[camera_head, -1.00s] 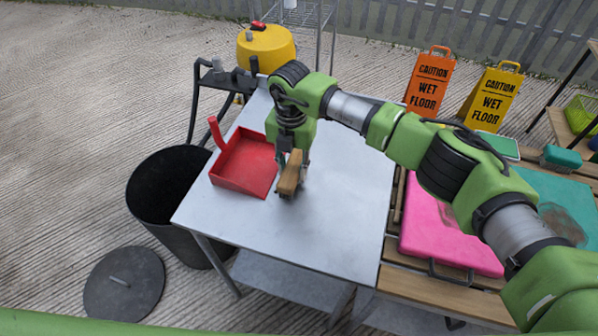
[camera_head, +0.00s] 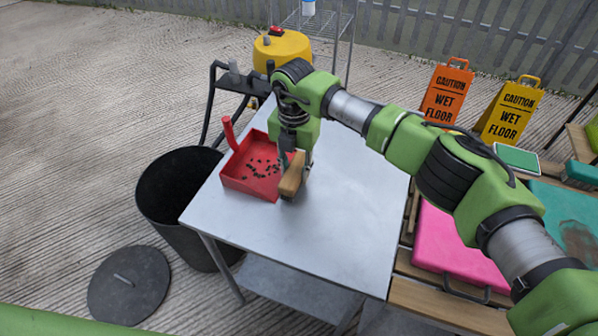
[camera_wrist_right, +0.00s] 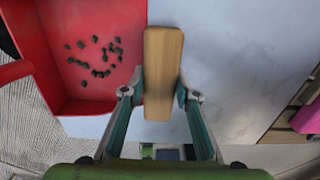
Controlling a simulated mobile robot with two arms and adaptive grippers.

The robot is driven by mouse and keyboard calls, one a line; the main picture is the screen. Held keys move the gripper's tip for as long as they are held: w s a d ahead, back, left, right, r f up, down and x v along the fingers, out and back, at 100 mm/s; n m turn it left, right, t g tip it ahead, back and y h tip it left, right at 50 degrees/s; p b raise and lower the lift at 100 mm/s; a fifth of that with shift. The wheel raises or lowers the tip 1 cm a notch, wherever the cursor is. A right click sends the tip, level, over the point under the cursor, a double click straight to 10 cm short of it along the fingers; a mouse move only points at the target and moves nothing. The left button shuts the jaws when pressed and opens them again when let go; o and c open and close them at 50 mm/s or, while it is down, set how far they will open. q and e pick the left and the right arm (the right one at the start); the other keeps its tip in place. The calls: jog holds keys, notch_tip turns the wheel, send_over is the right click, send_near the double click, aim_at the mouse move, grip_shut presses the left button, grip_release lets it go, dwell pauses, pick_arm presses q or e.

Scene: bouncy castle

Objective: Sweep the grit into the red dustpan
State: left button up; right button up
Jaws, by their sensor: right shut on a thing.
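The red dustpan (camera_head: 236,180) lies on the grey metal table, its handle up at the far left. Dark grit (camera_head: 262,167) is scattered inside the pan; it also shows as several small dark bits in the right wrist view (camera_wrist_right: 97,58). My right gripper (camera_head: 297,165) is shut on a wooden-backed brush (camera_head: 291,176), held at the pan's right, open side. In the wrist view the brush (camera_wrist_right: 162,70) sits between the two fingers, just right of the dustpan (camera_wrist_right: 93,105). The brush's underside is hidden there. My left gripper is not in view.
The table top (camera_head: 345,220) is bare right of the brush. A black bin (camera_head: 160,190) stands at the table's left, its lid (camera_head: 128,285) on the ground. A pink case (camera_head: 455,240) and wet floor signs (camera_head: 508,112) are to the right.

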jog(key=shift+r, duration=0.15)
jog(key=shift+r+p, duration=1.75)
jog(key=shift+r, duration=1.2)
